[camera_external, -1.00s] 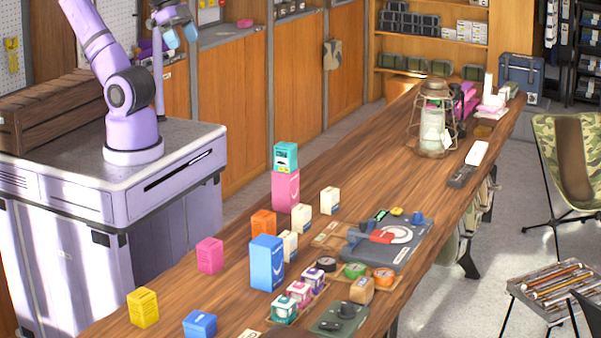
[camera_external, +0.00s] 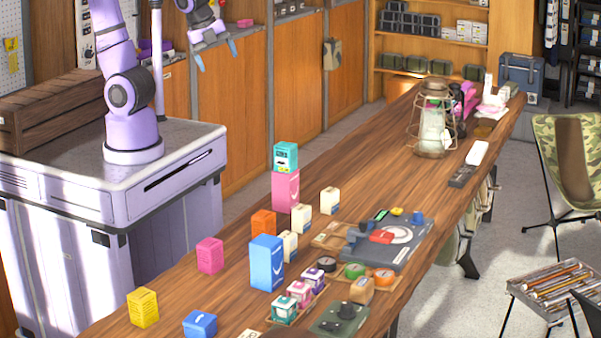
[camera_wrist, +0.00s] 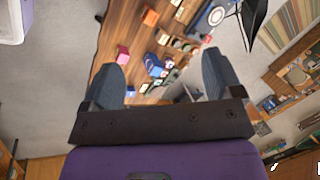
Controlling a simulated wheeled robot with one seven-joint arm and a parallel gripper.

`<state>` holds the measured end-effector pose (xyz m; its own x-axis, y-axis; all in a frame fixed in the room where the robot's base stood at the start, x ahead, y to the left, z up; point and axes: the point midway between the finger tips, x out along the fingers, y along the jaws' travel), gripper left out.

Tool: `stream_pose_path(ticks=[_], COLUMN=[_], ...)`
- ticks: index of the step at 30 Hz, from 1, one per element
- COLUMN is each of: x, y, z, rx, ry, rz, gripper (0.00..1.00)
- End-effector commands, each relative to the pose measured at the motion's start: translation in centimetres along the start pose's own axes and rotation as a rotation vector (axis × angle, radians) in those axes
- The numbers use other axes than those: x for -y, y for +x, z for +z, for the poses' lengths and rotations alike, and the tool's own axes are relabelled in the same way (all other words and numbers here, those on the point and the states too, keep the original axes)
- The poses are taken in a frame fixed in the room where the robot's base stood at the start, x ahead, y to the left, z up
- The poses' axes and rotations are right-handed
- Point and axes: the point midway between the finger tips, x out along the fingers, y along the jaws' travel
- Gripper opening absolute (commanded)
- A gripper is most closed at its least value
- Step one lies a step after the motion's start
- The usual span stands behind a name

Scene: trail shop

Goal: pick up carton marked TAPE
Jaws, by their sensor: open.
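Several small cartons stand on the long wooden counter (camera_external: 400,150), but their print is too small to read, so I cannot tell which is marked TAPE. They include a teal carton (camera_external: 285,156) on top of a tall pink one (camera_external: 285,190), an orange one (camera_external: 263,223), a pink one (camera_external: 210,255), a tall blue one (camera_external: 266,263), a yellow one (camera_external: 143,308), a low blue one (camera_external: 200,324) and cream ones (camera_external: 329,201). My gripper (camera_external: 216,55) is open and empty, high up behind the counter, apart from every carton. The wrist view shows its spread fingers (camera_wrist: 161,78) with cartons far below.
A wire-caged lantern (camera_external: 433,125) stands farther along the counter. A grey device (camera_external: 390,243) and small round tins (camera_external: 355,270) crowd its near right part. A wooden crate (camera_external: 55,110) sits beside my arm. The counter's middle stretch is fairly clear.

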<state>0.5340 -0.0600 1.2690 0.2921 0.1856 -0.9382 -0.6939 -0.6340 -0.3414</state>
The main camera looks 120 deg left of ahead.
Motion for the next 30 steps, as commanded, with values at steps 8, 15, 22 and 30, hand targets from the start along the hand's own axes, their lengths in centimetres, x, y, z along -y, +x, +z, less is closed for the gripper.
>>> stream_pose_path(ticks=[8, 15, 22, 30], x=[2.3, 3.0, 2.3, -0.1], y=[7.0, 13.7, 20.6, 28.3], z=[-3.5, -6.2, -8.6, -11.0], rx=[0.077, 0.065, -0.023, -0.217], ry=[0.564, 1.056, 1.519, 2.020], rz=[0.064, 0.149, 0.228, 0.268], gripper=[0.85, 0.85, 0.85, 0.85])
